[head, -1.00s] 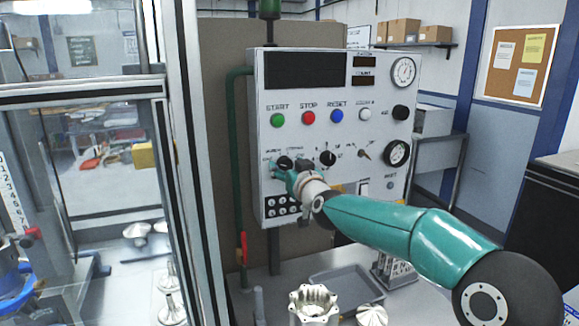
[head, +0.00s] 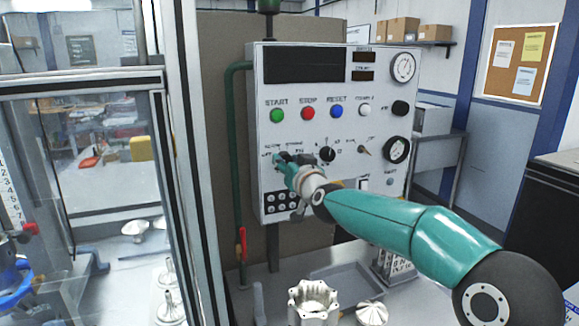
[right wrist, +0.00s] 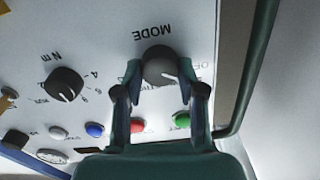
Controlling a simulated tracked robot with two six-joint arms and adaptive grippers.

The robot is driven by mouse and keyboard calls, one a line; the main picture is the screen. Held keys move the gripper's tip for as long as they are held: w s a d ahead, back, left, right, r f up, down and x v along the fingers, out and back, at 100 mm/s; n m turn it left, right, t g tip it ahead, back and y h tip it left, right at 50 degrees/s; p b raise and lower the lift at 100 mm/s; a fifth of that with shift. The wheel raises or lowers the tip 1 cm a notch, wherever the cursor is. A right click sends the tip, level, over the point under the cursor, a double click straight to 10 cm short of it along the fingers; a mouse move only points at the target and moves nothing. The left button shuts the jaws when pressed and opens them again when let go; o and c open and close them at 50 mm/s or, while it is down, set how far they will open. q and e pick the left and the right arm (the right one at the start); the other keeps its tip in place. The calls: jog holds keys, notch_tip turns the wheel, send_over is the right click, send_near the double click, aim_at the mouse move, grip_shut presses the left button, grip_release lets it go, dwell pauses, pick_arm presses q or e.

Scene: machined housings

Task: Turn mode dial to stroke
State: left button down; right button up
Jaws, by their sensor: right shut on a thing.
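The mode dial (right wrist: 160,66) is a dark round knob on the light control panel (head: 330,215), with "MODE" lettering beside it, upside down in the right wrist view. My right gripper (right wrist: 159,78) is shut on the dial, one finger on each side. In the head view my right gripper (head: 284,164) reaches the panel's lower left and hides most of the dial. The labels around the dial are partly covered and too blurred to read surely. My left gripper is in neither current view.
Green (head: 277,115), red (head: 308,113) and blue (head: 336,112) buttons sit above the dial. A second black knob (head: 327,154) is close to its right. A green pipe (head: 234,150) runs down the panel's left side. Metal parts, including a housing (head: 313,303), stand on the table below.

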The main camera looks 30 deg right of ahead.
jog(key=shift+d+f+m+b, duration=0.15)
jog(key=shift+m+b, duration=1.1)
jog(key=shift+m, duration=2.7)
jog(key=shift+f+m+b, duration=0.1)
jog(key=shift+m+b, duration=1.1)
jog(key=shift+m, duration=2.75)
jog(key=shift+f, duration=0.1)
jog(key=o, duration=1.1)
jog(key=shift+d, duration=0.15)
jog(key=shift+s, duration=0.15)
